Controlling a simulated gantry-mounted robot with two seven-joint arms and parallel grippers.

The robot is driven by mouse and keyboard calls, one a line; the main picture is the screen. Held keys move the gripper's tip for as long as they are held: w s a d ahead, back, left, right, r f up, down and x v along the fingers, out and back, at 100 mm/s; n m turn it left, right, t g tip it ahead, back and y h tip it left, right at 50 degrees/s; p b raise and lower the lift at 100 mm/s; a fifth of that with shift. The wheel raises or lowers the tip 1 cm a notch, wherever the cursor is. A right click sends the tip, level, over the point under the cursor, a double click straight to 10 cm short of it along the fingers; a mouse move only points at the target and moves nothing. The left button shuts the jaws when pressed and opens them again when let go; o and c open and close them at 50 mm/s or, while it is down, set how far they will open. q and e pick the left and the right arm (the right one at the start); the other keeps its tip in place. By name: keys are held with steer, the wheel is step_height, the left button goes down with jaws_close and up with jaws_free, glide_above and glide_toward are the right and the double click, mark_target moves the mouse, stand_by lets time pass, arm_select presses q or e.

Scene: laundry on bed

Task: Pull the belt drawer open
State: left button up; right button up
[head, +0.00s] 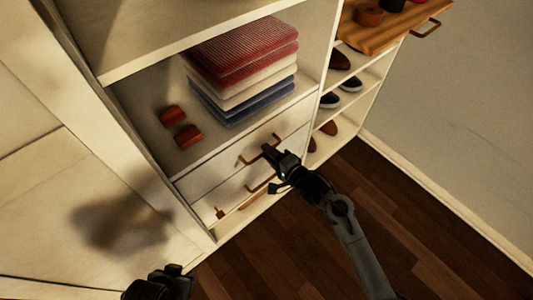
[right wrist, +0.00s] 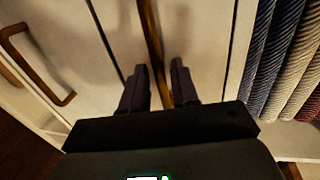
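The white cabinet has two stacked drawers with brown bar handles, and both look shut. The upper drawer (head: 222,177) has its handle (head: 247,157) at my right gripper (head: 270,153). In the right wrist view the gripper's two dark fingers (right wrist: 158,78) stand on either side of this handle (right wrist: 150,30), with narrow gaps visible beside the bar. The lower drawer's handle (head: 262,187) is below, and it also shows in the right wrist view (right wrist: 38,65). My left gripper (head: 160,285) is at the bottom edge, partly cut off, its fingers unclear.
At the top right, a wooden drawer (head: 395,35) stands pulled out, with rolled items (head: 368,15) that look like belts. Folded clothes (head: 240,65) and two brown rolls (head: 187,136) lie on the shelf above the white drawers. Shoes (head: 351,84) fill side shelves. Floor (head: 400,200) is clear.

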steer(key=shift+x, duration=0.85)
jaws_close()
